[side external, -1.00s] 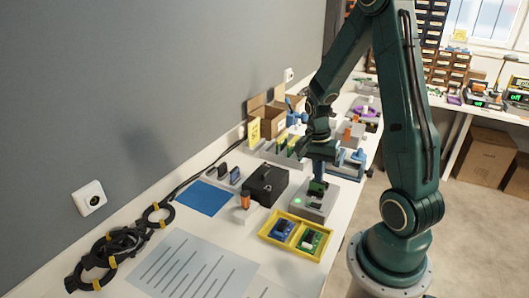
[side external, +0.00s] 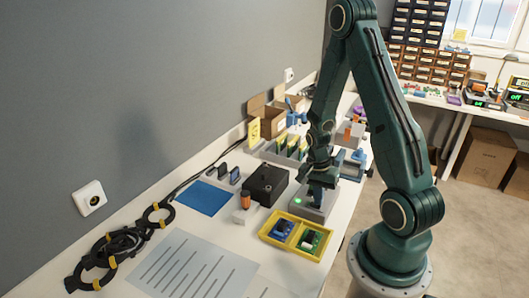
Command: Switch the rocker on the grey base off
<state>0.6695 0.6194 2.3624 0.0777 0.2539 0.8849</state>
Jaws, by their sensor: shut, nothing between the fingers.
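The grey base (side external: 307,211) stands on the white bench, just behind the yellow tray. A small green light (side external: 298,201) glows on its left part. My gripper (side external: 317,203) is shut and empty, pointing down over the right part of the base. The rocker is hidden behind or beneath my gripper, so its position does not show. I cannot tell whether the fingertips touch it.
A yellow tray (side external: 294,251) with a blue and a green board stands in front of the base. A black box (side external: 267,184) is close on its left. An orange-topped item (side external: 245,200) and a blue mat (side external: 206,197) lie farther left.

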